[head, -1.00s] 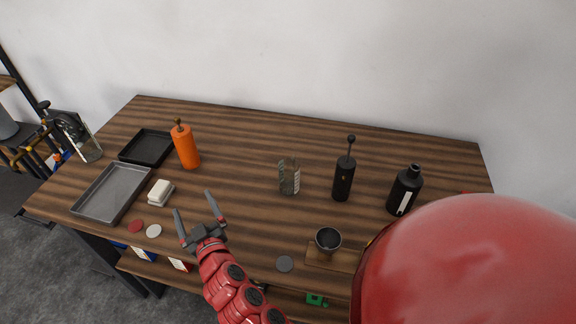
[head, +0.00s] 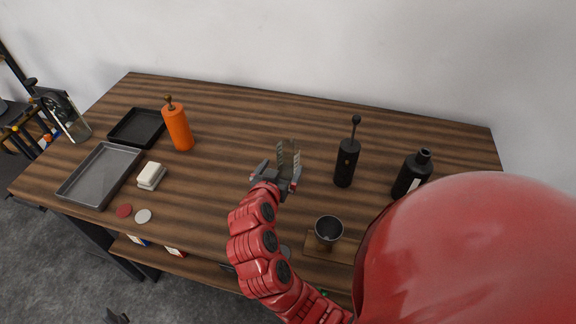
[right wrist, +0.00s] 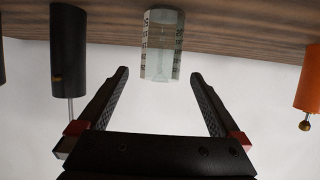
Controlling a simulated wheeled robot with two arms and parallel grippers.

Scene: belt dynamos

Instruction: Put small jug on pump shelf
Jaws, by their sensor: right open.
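The small jug appears to be the clear glass vessel with graduation marks (head: 290,152), upright on the wooden table and partly hidden by my right gripper. My right gripper (head: 279,172) is open and empty in front of it. In the right wrist view, which is upside down, the glass vessel (right wrist: 161,45) is lined up between the open fingers (right wrist: 160,74), mostly beyond their tips. A small dark shape at the lower left (head: 116,317) may be my left gripper; its jaws cannot be made out. I cannot tell which shelf is the pump shelf.
A black pump-like bottle (head: 347,163) and a black bottle (head: 411,175) stand right of the glass. A dark cup (head: 328,229) is nearer the front. An orange bottle (head: 178,128), white block (head: 151,175), grey tray (head: 101,176) and black tray (head: 137,127) are left. A lower shelf (head: 200,264) runs beneath.

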